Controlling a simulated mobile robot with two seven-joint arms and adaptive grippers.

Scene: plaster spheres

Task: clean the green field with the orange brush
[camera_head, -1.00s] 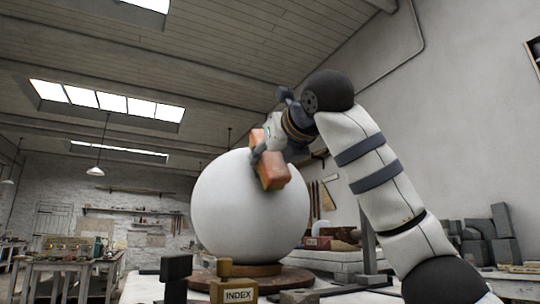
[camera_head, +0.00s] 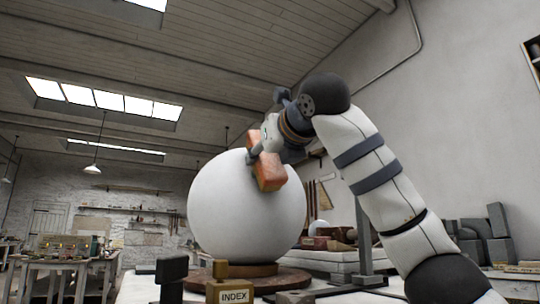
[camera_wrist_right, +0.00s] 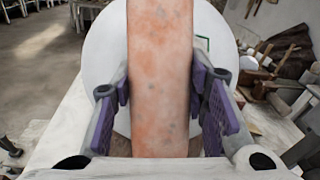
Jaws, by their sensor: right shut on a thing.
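A large white plaster sphere (camera_head: 232,215) rests on a round brown wooden base (camera_head: 277,279) on a table. My right gripper (camera_head: 258,160) is shut on the orange brush (camera_head: 269,172), a long block held at the upper right of the sphere. In the right wrist view the brush (camera_wrist_right: 160,75) stands between my purple-padded fingers and hides the middle of the sphere (camera_wrist_right: 105,50). A piece of green outline (camera_wrist_right: 203,44) shows on the sphere just right of the brush. The rest of the green field is hidden. My left gripper is not in view.
A block marked INDEX (camera_head: 234,292) and a dark post (camera_head: 171,275) stand in front of the sphere. Grey blocks (camera_head: 497,235) are stacked at the right. A workbench (camera_head: 65,270) stands at the far left. The space left of the sphere is free.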

